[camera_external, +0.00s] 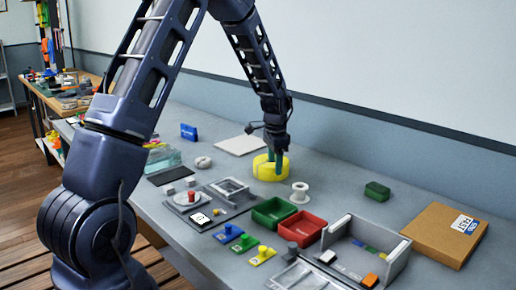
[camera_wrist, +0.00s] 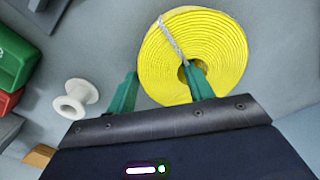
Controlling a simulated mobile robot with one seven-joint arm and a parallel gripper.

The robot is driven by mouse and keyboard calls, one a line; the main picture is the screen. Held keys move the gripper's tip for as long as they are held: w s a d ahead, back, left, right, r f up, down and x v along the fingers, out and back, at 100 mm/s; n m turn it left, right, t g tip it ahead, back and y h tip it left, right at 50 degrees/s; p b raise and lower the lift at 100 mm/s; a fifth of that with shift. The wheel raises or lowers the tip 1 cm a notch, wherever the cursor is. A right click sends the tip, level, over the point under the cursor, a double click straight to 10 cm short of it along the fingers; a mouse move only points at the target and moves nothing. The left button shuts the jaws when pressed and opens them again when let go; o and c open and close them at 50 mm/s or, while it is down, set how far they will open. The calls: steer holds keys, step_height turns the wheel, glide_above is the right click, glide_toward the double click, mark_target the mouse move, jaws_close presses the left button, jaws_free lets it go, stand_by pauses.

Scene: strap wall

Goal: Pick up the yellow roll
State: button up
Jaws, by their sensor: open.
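The yellow roll (camera_external: 262,169) lies flat on the grey table (camera_external: 340,188), near the wall. In the wrist view the roll (camera_wrist: 222,45) shows wound layers, a dark centre hole and a pale strand across its top. My gripper (camera_external: 275,167) points down at the roll, with green fingers. In the wrist view its fingers (camera_wrist: 160,88) are apart. The right finger lies over the centre hole, and the left finger is beyond the roll's outer left edge. The roll's wall stands between them. Whether the fingers touch it, I cannot tell.
A white spool (camera_external: 300,192) stands close by, right of the roll. A green bin (camera_external: 273,212) and a red bin (camera_external: 303,228) stand in front. A pale flat panel (camera_external: 239,145) lies behind left. A cardboard box (camera_external: 445,234) is far right. Bare table lies right of the roll.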

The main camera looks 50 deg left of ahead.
steer(key=shift+f, duration=0.85)
steer(key=c, duration=0.9)
steer(key=shift+r, duration=0.15)
steer(key=shift+c, duration=0.2)
